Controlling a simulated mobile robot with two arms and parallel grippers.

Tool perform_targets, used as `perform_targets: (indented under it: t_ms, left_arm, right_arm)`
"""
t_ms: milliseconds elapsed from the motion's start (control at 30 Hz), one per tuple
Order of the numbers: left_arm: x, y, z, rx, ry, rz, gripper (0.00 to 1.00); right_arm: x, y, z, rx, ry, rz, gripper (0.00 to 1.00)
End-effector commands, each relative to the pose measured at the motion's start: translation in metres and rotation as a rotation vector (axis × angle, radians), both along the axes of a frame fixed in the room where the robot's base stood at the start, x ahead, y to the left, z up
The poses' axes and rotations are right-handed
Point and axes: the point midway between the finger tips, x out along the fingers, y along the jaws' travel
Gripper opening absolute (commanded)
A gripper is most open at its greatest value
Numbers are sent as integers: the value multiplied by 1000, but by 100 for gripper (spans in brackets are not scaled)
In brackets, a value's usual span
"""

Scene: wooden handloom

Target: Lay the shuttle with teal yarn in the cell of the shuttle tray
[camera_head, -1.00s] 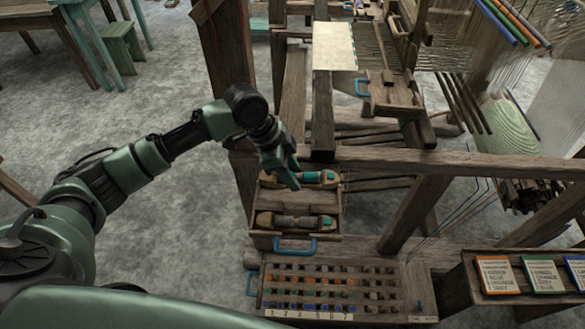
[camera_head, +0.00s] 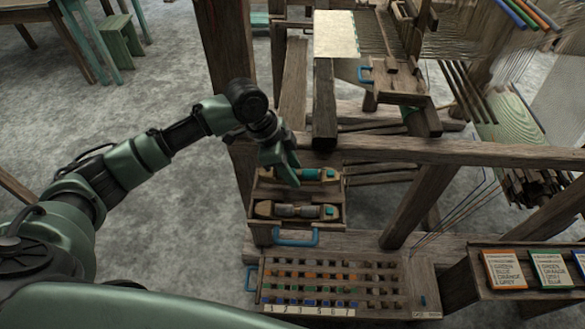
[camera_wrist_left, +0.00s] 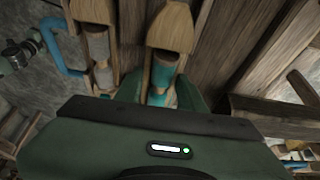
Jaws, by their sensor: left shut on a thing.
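The shuttle with teal yarn (camera_head: 314,174) is a wooden, boat-shaped piece at the back cell of the shuttle tray (camera_head: 262,234). My left gripper (camera_head: 291,174) is shut on its middle, reaching down from above. The teal shuttle also shows between the fingers in the left wrist view (camera_wrist_left: 163,74). I cannot tell whether it rests on the cell floor. A second shuttle with grey yarn (camera_head: 297,211) lies in the front cell, and it shows left of the teal one in the left wrist view (camera_wrist_left: 97,44). My right gripper is not in view.
The tray has a blue handle (camera_head: 295,238) at its front. A pegged board (camera_head: 345,285) with numbered labels stands in front of it. A loom beam (camera_head: 450,150) runs behind and to the right. Label cards (camera_head: 505,270) stand at the right. Grey floor is open at the left.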

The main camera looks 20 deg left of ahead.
Motion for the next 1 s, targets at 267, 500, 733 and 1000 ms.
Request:
perform_targets:
  t_ms: [267,500,733,1000]
  left_arm:
    - [-1,-1,-17,-1,1,-1,0]
    - [0,0,-29,-1,0,0,0]
    - [0,0,-29,-1,0,0,0]
    - [0,0,-29,-1,0,0,65]
  right_arm:
    - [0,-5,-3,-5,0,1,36]
    - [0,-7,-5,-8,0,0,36]
    - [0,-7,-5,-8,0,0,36]
    - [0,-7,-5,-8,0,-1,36]
